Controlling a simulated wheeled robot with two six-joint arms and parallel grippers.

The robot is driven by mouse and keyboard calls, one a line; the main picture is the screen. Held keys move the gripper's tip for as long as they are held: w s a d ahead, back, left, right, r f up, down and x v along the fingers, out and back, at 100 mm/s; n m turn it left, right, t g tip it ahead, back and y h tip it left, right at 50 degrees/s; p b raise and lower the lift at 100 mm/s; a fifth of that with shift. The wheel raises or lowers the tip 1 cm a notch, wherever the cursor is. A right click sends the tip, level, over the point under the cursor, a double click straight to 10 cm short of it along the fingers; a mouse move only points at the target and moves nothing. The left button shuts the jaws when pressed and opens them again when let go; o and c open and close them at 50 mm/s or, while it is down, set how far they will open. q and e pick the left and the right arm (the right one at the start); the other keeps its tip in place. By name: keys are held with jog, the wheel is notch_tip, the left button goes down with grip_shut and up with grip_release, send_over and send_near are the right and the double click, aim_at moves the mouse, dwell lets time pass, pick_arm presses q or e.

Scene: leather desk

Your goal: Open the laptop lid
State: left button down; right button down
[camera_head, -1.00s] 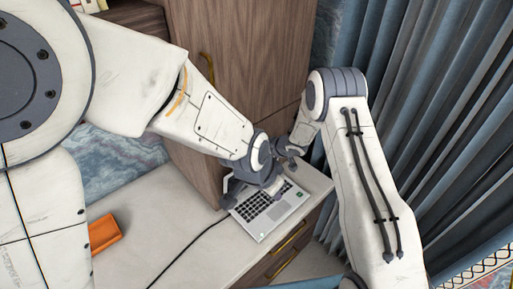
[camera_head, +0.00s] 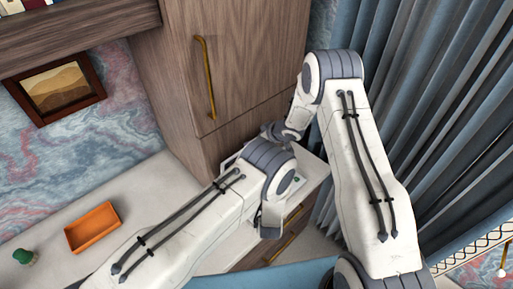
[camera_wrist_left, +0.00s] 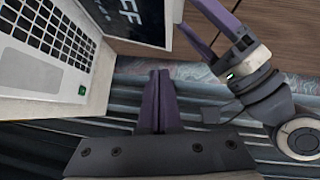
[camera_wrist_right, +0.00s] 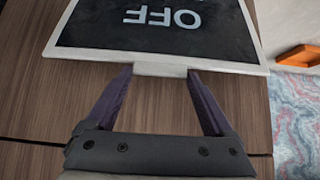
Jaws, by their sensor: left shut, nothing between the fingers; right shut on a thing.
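The laptop is open. Its keyboard base (camera_wrist_left: 50,45) shows in the left wrist view, with the dark lid screen (camera_wrist_left: 135,20) raised behind it. The right wrist view shows the screen (camera_wrist_right: 155,25) with "OFF" upside down. My right gripper (camera_wrist_right: 162,72) is shut on the lid at a pale tab on its edge; its purple fingers also reach the lid in the left wrist view (camera_wrist_left: 195,30). My left gripper (camera_wrist_left: 159,74) is shut and empty, apart from the laptop, beside the base. In the head view my left arm hides most of the laptop.
A wooden cabinet (camera_head: 235,60) stands behind the laptop. An orange tray (camera_head: 93,228) and a small green object (camera_head: 22,256) lie on the pale desk (camera_head: 150,195) to the left. Blue curtains (camera_head: 430,90) hang at the right.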

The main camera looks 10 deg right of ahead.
pick_arm(q)
jog(key=s+a+f+m+t, duration=0.1)
jog(key=s+a+m+t, duration=0.1)
jog(key=a+t, duration=0.1)
jog(key=w+a+r, duration=0.1)
jog(key=w+r, duration=0.1)
jog(key=w, duration=1)
jog(key=shift+w+m, duration=0.3)
pick_arm(e)
jog(key=shift+r, duration=0.1)
